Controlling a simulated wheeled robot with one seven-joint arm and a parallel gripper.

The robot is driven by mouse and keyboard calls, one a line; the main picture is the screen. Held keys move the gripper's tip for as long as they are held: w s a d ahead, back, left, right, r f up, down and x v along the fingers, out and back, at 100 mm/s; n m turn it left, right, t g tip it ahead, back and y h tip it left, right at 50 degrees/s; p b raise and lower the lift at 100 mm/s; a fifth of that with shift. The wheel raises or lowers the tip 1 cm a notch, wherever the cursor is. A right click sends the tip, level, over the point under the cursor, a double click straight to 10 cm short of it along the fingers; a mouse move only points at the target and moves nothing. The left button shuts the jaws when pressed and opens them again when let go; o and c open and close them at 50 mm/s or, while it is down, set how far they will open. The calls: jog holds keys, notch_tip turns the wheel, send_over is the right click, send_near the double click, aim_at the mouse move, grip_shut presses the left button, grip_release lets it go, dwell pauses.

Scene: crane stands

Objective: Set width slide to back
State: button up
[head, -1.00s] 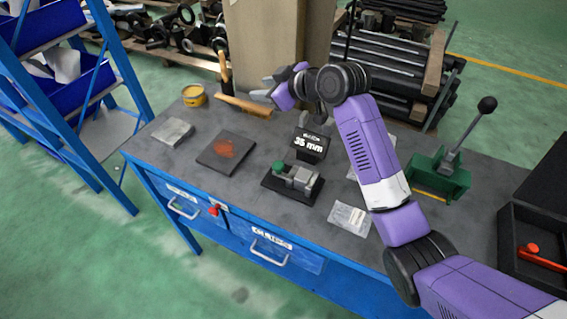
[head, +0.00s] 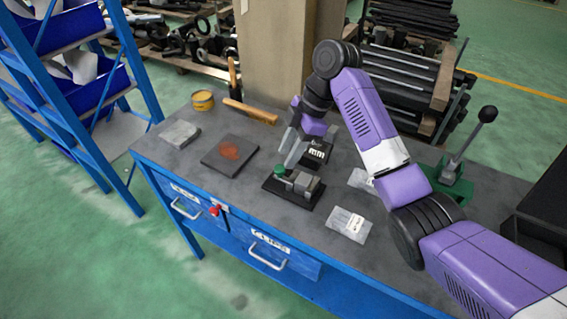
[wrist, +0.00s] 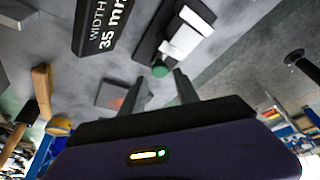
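The width slide (head: 292,187) sits on the bench, a black base with grey metal blocks and a green knob (head: 279,172) at its left end. In the wrist view the slide (wrist: 183,42) shows at the top, with its green knob (wrist: 160,71) just beyond and between the fingertips. My gripper (head: 285,162) points down above the knob. Its two fingers (wrist: 160,80) are spread with nothing between them; contact with the knob cannot be told. The black "WIDTH 35 mm" sign (head: 317,152) stands behind the slide, partly hidden by my gripper.
A dark plate with a rusty patch (head: 229,155) lies left of the slide. Plastic bags (head: 348,224) lie to the right, and a green lever tool (head: 447,180) stands farther right.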

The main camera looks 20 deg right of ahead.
aim_at(281, 168)
jog(key=shift+x, duration=1.9)
grip_shut()
